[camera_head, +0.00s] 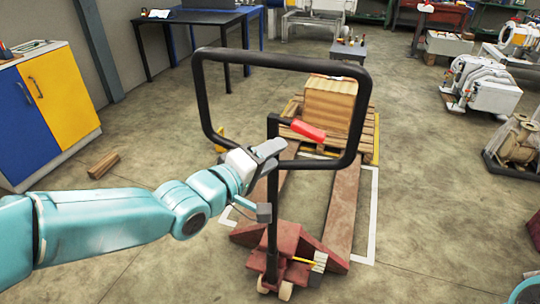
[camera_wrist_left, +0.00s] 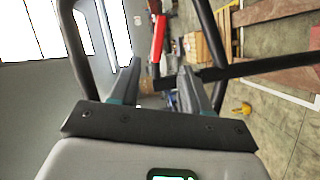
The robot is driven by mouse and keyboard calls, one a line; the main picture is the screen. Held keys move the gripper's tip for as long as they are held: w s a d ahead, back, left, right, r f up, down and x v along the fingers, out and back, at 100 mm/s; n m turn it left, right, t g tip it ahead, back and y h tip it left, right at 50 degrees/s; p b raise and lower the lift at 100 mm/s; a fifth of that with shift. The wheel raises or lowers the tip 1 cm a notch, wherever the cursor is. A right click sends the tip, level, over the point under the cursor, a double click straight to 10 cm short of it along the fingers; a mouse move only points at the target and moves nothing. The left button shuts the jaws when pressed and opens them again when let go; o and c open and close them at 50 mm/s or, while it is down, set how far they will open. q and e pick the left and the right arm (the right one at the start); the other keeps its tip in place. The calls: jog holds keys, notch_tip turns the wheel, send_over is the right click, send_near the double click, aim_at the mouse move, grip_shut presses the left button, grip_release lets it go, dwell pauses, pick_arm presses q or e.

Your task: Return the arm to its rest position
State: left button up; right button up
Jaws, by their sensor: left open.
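My left arm (camera_head: 120,215) reaches in from the left in the head view, teal with a pale wrist. My left gripper (camera_head: 270,150) is at the black handle (camera_head: 365,110) of a red pallet jack (camera_head: 285,243), close to its upright shaft and red lever (camera_head: 308,130). In the left wrist view the two fingers (camera_wrist_left: 159,72) stand apart. The handle's black bar (camera_wrist_left: 245,70) and the red lever (camera_wrist_left: 158,38) show beyond and between them. I cannot tell whether the fingers touch the handle. My right gripper is not in view.
Machines (camera_head: 485,85) stand at right. Floor around the jack is open.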

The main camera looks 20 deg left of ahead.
pick_arm(q)
notch_tip(320, 180, down, 25)
jog(key=s+d+n+g+y+p, duration=0.1)
jog(key=s+n+g+p, duration=0.1)
jog(key=g, duration=0.4)
jog(key=s+d+f+m+g, duration=0.1)
jog(key=s+f+m+g, duration=0.3)
jog(key=s+f, duration=0.4)
jog(key=s+d+f+m+g+y+p, duration=0.1)
jog(key=s+f+m+g, duration=0.4)
jog(key=s+f, duration=0.4)
jog(key=s+m, duration=0.1)
jog(key=s, duration=0.3)
jog(key=shift+s+d+f, duration=0.25)
jog(key=shift+d, duration=0.1)
